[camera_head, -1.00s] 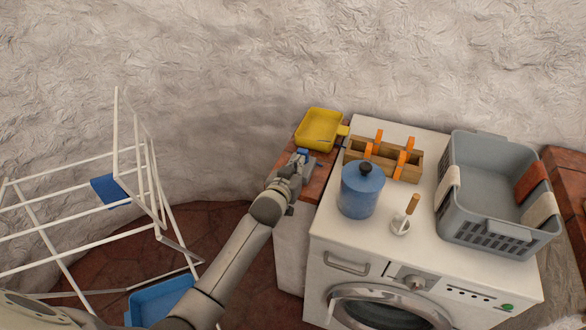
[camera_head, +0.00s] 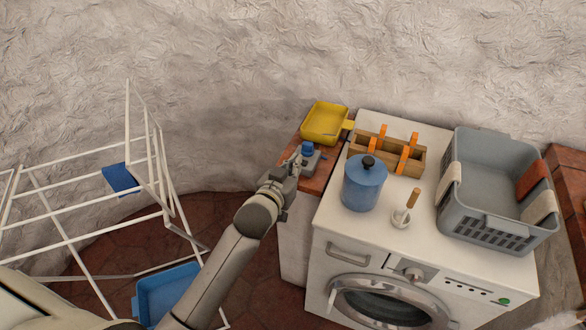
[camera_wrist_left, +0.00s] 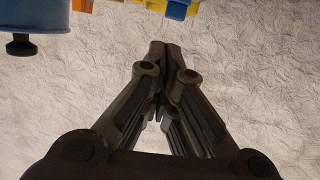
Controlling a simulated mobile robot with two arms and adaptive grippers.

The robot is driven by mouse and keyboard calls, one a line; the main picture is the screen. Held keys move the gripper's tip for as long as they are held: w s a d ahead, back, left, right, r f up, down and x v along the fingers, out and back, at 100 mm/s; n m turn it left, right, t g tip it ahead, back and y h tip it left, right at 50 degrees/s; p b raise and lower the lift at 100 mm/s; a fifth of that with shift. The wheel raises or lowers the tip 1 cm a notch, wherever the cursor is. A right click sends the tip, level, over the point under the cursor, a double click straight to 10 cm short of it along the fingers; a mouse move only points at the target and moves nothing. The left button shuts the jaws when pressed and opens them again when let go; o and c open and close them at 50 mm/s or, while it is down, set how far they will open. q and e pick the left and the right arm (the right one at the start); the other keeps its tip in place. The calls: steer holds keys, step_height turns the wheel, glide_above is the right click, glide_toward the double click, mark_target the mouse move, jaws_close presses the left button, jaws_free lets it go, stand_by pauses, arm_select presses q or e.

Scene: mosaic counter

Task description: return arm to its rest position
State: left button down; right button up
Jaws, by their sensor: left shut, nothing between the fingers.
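My left arm comes in from the lower left in the head view. Its gripper (camera_head: 293,168) is at the front edge of the brown counter top (camera_head: 322,176), left of the washing machine (camera_head: 345,232). In the left wrist view the two fingers of the left gripper (camera_wrist_left: 166,46) meet at their tips, with nothing between them and only wall behind. A small grey block with a blue top (camera_head: 307,149) stands on the counter close to the fingertips; I cannot tell whether they touch. My right gripper is not in view.
A yellow tray (camera_head: 325,123) lies behind the gripper. A white drying rack (camera_head: 68,240) stands left.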

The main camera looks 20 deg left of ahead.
arm_select(q)
steer(key=shift+s+a, duration=0.1)
steer(key=shift+s, duration=0.2)
stand_by(0.4)
